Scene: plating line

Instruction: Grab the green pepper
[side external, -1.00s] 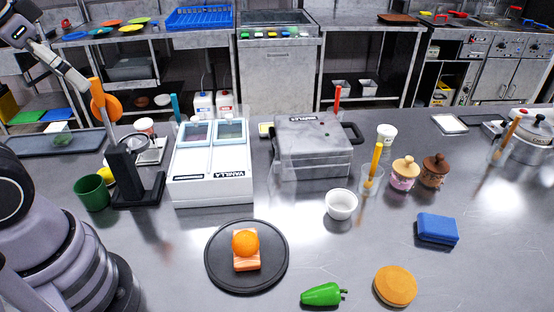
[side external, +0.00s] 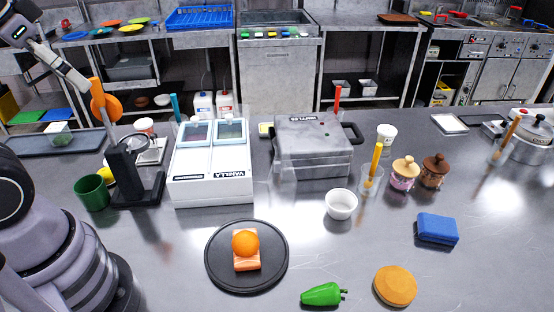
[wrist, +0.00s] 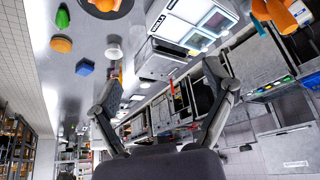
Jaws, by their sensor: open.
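The green pepper (side external: 322,294) lies on its side on the grey metal counter near the front edge of the side view, its dark stem pointing right. It also shows small at the top left of the wrist view (wrist: 62,18). My gripper (wrist: 160,76) shows in the wrist view with its two dark fingers spread wide and nothing between them. It is well away from the pepper. In the side view my arm is at the left edge, and the gripper's fingers cannot be made out there.
A black plate (side external: 217,277) with an orange on a salmon-coloured piece is left of the pepper. A round tan bun (side external: 396,286) is close on its right. A blue sponge (side external: 437,229) and white bowl (side external: 341,204) stand farther back. Machines (side external: 213,185) line the counter behind.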

